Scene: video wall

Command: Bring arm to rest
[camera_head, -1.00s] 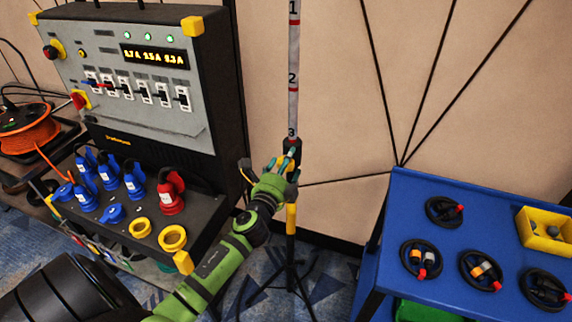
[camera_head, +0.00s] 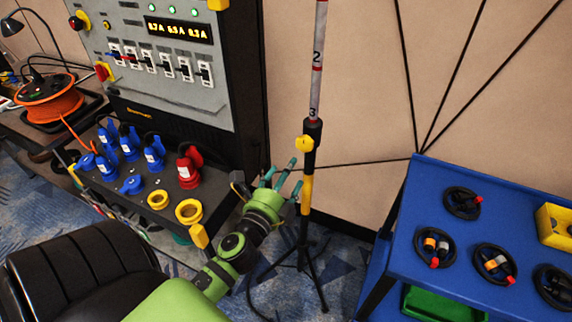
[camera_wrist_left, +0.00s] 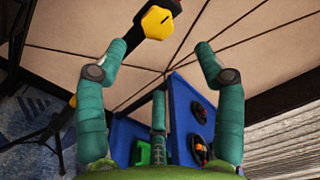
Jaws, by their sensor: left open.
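My left gripper (camera_head: 281,178) is open and empty, on the green arm that rises from the bottom of the head view. It is just left of the black and yellow stand (camera_head: 306,190) that holds an upright striped pole (camera_head: 317,65). In the left wrist view my left gripper's teal fingers (camera_wrist_left: 155,65) are spread wide with nothing between them. The stand's yellow knob (camera_wrist_left: 157,22) shows beyond the fingertips, apart from them. My right gripper is in neither view.
A power distribution panel (camera_head: 185,85) with blue, red and yellow sockets stands at the left. An orange cable reel (camera_head: 52,105) is beside it. A blue table (camera_head: 420,215) with coiled cables and a yellow bin (camera_head: 556,228) is at the right. The stand's tripod legs spread on the carpet.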

